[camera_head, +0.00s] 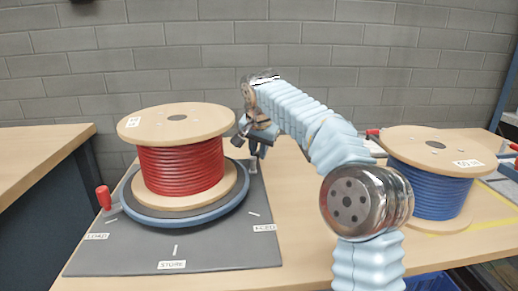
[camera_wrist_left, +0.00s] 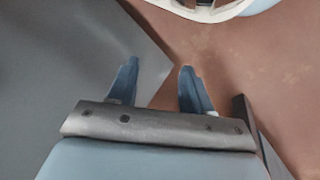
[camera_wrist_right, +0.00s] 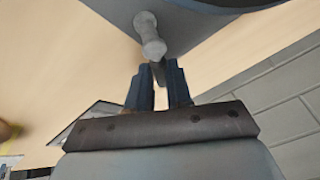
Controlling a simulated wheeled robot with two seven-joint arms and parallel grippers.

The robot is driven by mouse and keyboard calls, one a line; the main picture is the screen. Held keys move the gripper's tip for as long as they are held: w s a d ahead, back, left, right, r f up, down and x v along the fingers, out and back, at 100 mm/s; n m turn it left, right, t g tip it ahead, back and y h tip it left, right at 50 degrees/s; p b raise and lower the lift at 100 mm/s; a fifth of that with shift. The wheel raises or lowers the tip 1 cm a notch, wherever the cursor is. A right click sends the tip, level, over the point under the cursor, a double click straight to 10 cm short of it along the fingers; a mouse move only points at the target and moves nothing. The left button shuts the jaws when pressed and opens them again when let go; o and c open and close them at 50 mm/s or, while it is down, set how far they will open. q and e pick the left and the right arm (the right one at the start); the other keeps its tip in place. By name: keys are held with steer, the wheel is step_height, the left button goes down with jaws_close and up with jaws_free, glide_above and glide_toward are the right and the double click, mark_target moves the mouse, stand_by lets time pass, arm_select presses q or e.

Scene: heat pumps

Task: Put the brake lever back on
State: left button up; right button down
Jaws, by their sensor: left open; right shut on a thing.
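My right gripper (camera_head: 261,150) is just right of the red cable spool (camera_head: 180,168), close to a short grey post (camera_head: 252,168) at the turntable's right edge. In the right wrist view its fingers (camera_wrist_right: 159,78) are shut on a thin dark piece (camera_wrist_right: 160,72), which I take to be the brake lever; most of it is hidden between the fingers. The round-ended grey post (camera_wrist_right: 149,36) shows just beyond the fingertips. I cannot tell whether the piece touches it. My left gripper (camera_wrist_left: 156,82) is open and empty; it is outside the head view.
The spool stands on a round turntable (camera_head: 125,208) on a grey board (camera_head: 110,257) marked LOAD, STORE and FEED. A red-knobbed handle (camera_head: 104,197) stands at its left. A blue cable spool (camera_head: 428,186) is at the right. A brick wall (camera_head: 200,60) stands behind.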

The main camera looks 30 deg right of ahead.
mark_target(258, 152)
steer(key=shift+r, duration=0.1)
steer(key=c, duration=1)
jaws_free()
steer(key=shift+c, duration=0.2)
steer(key=v, duration=0.3)
steer(key=shift+s+a+f+b, duration=0.15)
steer(key=shift+s+a+b, duration=0.15)
steer(key=shift+s, duration=0.2)
steer(key=shift+s+a+f+b, duration=0.15)
steer(key=shift+s+b, duration=0.1)
steer(key=shift+s, duration=0.3)
steer(key=s+a, duration=0.1)
steer(key=s, duration=0.1)
steer(key=s+a+b, duration=0.1)
steer(key=s, duration=0.2)
steer(key=s+a+b, duration=0.1)
steer(key=s+a, duration=0.1)
steer(key=shift+s+r, duration=0.2)
steer(key=shift+s, duration=0.2)
steer(key=shift+s+a, duration=0.15)
steer(key=shift+s, duration=0.3)
steer(key=shift+c, duration=0.3)
